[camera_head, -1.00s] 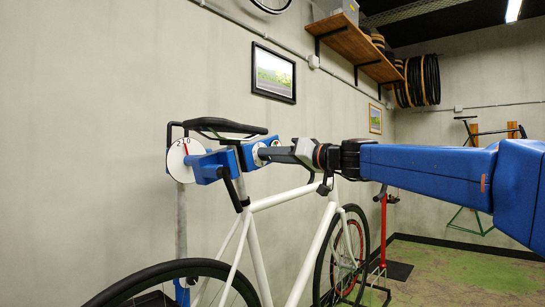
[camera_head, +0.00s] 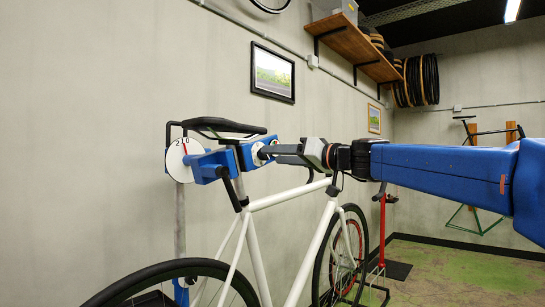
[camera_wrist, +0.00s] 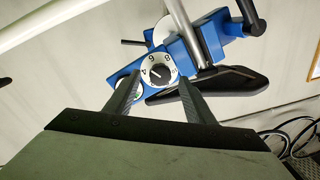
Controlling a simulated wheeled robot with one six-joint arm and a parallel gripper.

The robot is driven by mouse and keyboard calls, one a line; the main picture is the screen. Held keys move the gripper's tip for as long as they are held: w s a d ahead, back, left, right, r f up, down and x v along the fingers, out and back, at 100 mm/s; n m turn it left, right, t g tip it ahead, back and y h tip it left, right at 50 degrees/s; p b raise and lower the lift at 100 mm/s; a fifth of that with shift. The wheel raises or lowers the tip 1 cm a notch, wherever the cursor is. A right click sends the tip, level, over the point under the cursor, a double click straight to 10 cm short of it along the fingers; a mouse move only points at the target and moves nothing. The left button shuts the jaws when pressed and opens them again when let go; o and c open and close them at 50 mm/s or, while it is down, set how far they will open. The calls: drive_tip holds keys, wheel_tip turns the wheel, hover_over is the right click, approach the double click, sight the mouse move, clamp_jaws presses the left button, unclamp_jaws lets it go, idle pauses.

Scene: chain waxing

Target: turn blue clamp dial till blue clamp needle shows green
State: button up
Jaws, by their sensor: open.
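The blue clamp (camera_head: 208,165) holds the white bicycle's seat post below the black saddle. Its dial (camera_wrist: 158,75), a white face with black numbers and a black knob, faces my wrist camera. The dial's white edge also shows in the head view (camera_head: 258,152). My gripper (camera_wrist: 159,82) is open, with one finger on each side of the dial in the wrist view; I cannot tell whether they touch it. A small window with green (camera_wrist: 131,88) sits beside the dial, partly behind the left finger. Its needle cannot be made out.
A round white scale (camera_head: 177,160) with a red pointer is on the clamp's left end. The black saddle (camera_head: 222,126) is just above the clamp. The white bicycle (camera_head: 290,196) hangs below my arm. The wall is close behind; open floor (camera_head: 450,265) lies to the right.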

drive_tip(key=v, duration=1.4)
drive_tip(key=shift+s+d+f, duration=0.15)
drive_tip(key=shift+s+d, duration=0.1)
drive_tip(key=s+d+f+m+g+h, duration=0.1)
drive_tip(key=s+f+h, duration=0.1)
drive_tip(key=s+f, duration=0.5)
drive_tip(key=s+d+f+m+g+h, duration=0.1)
drive_tip(key=s+d+f+m+h, duration=0.15)
drive_tip(key=f, duration=0.85)
drive_tip(key=s+d+f+g+h, duration=0.1)
drive_tip(key=s+f+h, duration=0.3)
drive_tip(key=f, duration=0.6)
drive_tip(key=s+d+f+m+h, duration=0.1)
drive_tip(key=s+d+f+h, duration=0.1)
drive_tip(key=s+d+f, duration=0.2)
drive_tip(key=s+d+f+m+g+h, duration=0.1)
drive_tip(key=s+d+f, duration=0.4)
drive_tip(key=f, duration=0.5)
drive_tip(key=s+d+f+m+g+h, duration=0.1)
drive_tip(key=s+d+f+h, duration=0.2)
drive_tip(key=s+f, duration=0.4)
drive_tip(key=shift+s+d+f+h, duration=0.3)
drive_tip(key=shift+d+f+h, duration=0.1)
drive_tip(key=shift+d, duration=0.4)
